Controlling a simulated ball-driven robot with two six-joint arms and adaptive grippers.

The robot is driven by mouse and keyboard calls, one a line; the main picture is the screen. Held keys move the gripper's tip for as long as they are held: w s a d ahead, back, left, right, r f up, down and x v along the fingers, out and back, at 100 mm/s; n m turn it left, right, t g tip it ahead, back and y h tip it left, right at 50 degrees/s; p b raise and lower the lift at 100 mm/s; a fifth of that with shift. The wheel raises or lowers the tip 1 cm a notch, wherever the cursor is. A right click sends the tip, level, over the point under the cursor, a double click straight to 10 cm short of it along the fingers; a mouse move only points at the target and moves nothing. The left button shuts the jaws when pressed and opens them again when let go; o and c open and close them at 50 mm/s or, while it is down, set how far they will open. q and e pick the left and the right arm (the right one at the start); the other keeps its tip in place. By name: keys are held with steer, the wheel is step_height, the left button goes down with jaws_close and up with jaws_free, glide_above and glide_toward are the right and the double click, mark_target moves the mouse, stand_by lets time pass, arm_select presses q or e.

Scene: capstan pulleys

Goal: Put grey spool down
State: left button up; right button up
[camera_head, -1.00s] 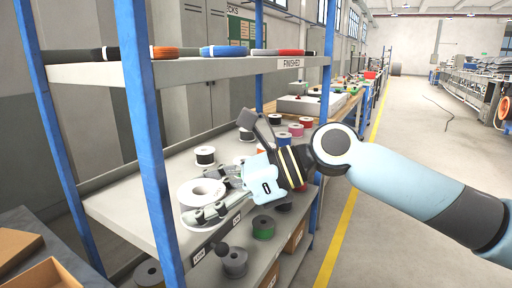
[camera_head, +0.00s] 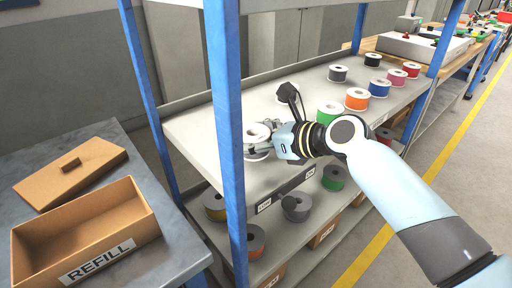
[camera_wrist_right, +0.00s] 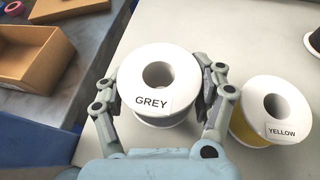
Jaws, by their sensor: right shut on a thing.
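The grey spool (camera_head: 257,133) has white flanges and is upright in my right gripper over the front left part of the middle shelf (camera_head: 198,132). In the right wrist view its "GREY" label shows on the top flange (camera_wrist_right: 152,82), with a finger on each side. My right gripper (camera_wrist_right: 160,88) is shut on it; it also shows in the head view (camera_head: 268,143). I cannot tell whether the spool's underside touches the shelf. My left gripper is not in view.
A yellow spool (camera_wrist_right: 268,112) stands close to the right finger. Green (camera_head: 330,112), orange (camera_head: 357,99) and other spools stand farther right. A blue post (camera_head: 226,130) rises near the spool. A "REFILL" box (camera_head: 85,245) sits on the table at left.

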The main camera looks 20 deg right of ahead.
step_height(320, 180, down, 2)
steer(key=shift+f+b, duration=0.25)
steer(key=shift+b, duration=0.1)
steer(key=shift+f, duration=0.1)
steer(key=o, duration=1.5)
